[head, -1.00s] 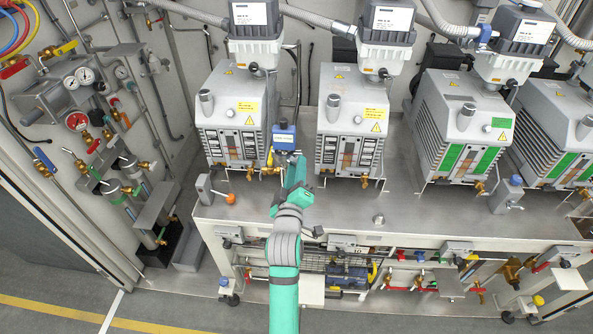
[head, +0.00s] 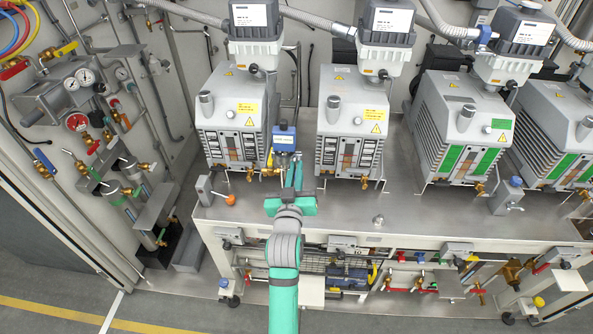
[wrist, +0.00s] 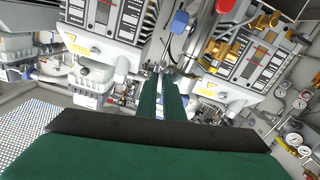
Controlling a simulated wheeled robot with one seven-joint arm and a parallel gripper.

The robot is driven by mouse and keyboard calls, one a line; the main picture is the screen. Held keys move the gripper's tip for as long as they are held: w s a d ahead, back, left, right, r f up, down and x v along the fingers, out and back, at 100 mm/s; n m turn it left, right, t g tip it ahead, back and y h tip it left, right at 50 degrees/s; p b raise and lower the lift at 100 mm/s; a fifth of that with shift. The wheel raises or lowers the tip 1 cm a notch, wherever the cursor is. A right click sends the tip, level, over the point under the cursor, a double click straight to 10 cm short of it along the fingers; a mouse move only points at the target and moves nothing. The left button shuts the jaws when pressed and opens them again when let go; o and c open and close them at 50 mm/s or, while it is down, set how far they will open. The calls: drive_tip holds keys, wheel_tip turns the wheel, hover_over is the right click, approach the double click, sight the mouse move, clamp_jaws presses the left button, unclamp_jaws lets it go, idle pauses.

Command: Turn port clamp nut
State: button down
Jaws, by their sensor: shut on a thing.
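My gripper (head: 291,162) stands between the two left pumps, its green fingers pointing toward a small blue-topped unit (head: 284,137). In the wrist view the two long green fingers (wrist: 163,76) run nearly parallel, with only a narrow gap. They are shut on the port clamp nut at their tips. The nut itself is too small and too covered by the fingertips to make out. A silver pipe fitting (wrist: 186,48) with a blue part (wrist: 180,22) shows just beyond the tips in the wrist view.
Grey pumps stand close on both sides, the left one (head: 229,118) and the second one (head: 352,122). An orange-knobbed fitting (head: 230,199) is left of my wrist on the steel bench top (head: 345,211).

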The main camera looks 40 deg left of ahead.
drive_tip(key=shift+m, duration=0.7)
drive_tip(key=c, duration=2.3)
unclamp_jaws()
drive_tip(key=shift+m, duration=0.4)
drive_tip(key=o, duration=0.5)
drive_tip(key=shift+c, duration=0.2)
drive_tip(key=shift+s+d, duration=0.15)
drive_tip(key=shift+s, duration=0.05)
drive_tip(key=shift+s+d, duration=0.35)
drive_tip(key=shift+s, duration=0.3)
drive_tip(key=v, duration=0.6)
